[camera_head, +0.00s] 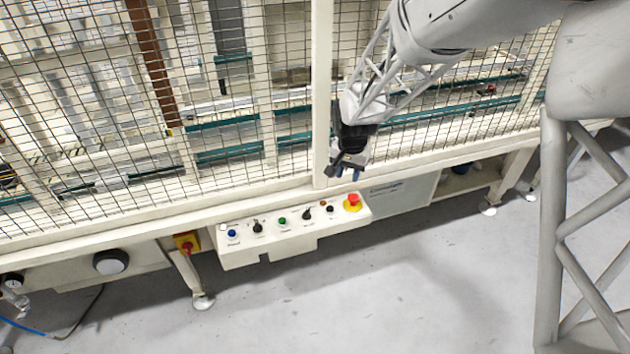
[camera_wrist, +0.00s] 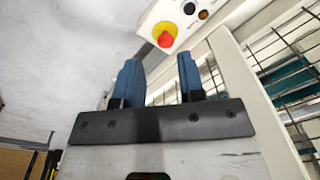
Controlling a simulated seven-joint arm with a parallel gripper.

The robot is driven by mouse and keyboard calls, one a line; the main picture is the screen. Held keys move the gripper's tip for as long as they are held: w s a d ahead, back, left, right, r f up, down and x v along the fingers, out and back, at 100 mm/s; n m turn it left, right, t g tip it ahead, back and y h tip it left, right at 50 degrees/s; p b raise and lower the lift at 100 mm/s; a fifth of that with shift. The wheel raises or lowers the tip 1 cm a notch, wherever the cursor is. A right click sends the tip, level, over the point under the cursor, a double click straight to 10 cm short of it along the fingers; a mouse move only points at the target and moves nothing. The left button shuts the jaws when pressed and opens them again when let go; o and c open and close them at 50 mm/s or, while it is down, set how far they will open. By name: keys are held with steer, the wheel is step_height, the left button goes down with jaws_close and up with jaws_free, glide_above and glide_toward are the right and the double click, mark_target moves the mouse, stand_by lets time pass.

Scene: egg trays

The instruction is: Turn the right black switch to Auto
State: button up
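The white control panel (camera_head: 290,237) sticks out from the front of the machine. The right black switch (camera_head: 307,214) sits on it between a green button (camera_head: 282,221) and the small controls near the red emergency stop (camera_head: 352,201). The left black switch (camera_head: 257,227) is left of the green button. The switch labels are too small to read. My gripper (camera_head: 342,169) is above and behind the panel's right end, apart from the switches. In the wrist view my gripper (camera_wrist: 158,78) has its two blue fingers apart with nothing between them. The right black switch is not clearly visible there.
The emergency stop also shows in the wrist view (camera_wrist: 165,35), beyond the fingertips. A cream frame post (camera_head: 321,95) and wire mesh (camera_head: 230,100) stand close to my gripper. A red-yellow switch (camera_head: 186,243) is left of the panel. The floor in front is clear.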

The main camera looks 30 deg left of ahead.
glide_above(306, 211)
step_height(306, 211, down, 12)
steer(key=shift+r, duration=0.25)
steer(key=shift+f, duration=0.1)
steer(key=shift+d+f, duration=0.1)
steer(key=shift+f, duration=3.95)
steer(key=shift+f, duration=0.3)
steer(key=shift+c, duration=0.4)
jaws_close()
